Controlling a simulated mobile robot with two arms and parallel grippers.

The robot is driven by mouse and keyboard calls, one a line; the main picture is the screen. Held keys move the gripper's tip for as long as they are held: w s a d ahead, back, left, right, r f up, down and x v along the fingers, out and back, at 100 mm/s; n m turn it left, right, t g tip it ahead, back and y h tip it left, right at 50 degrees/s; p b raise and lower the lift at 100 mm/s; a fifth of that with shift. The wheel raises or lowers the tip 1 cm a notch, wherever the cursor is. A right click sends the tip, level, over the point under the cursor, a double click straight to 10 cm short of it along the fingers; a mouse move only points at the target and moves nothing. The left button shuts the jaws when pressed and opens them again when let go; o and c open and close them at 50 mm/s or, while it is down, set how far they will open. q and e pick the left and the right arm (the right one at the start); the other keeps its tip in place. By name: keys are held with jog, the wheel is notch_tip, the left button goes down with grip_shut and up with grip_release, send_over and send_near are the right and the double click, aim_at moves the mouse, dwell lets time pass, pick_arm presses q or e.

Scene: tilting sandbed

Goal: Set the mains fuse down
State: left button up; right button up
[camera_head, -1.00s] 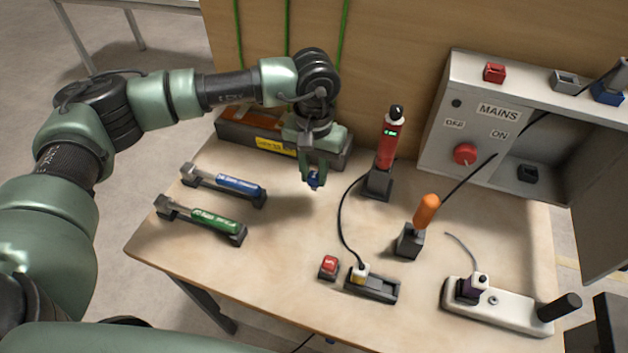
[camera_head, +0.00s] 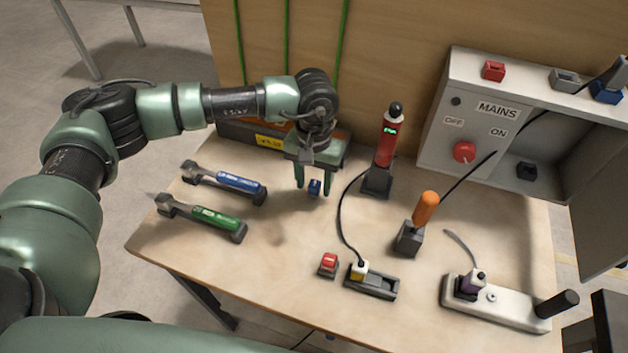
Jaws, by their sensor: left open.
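A small blue block, seemingly the mains fuse (camera_head: 314,188), is on or just above the wooden table top, in the back middle. My left gripper (camera_head: 313,186) points down over it, with its two green fingers spread apart on either side of the block. The gap between fingers and block is visible. Whether the block's underside touches the table is hard to tell. The mains box (camera_head: 441,130) stands at the back right, with a red knob (camera_head: 464,152) between OFF and ON. My right gripper is not in view.
A blue-handled tool (camera_head: 236,183) and a green-handled tool (camera_head: 215,218) lie on rests to the left. A red tester (camera_head: 386,140) stands close right of my left gripper. An orange-handled tool (camera_head: 425,208), a small red block (camera_head: 329,262) and a power strip (camera_head: 510,310) are further right.

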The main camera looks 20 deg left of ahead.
aim_at(314, 184)
pick_arm(q)
jog(key=shift+r, duration=0.15)
notch_tip(314, 184, up, 12)
jog(key=b, duration=0.2)
jog(key=shift+b, duration=0.35)
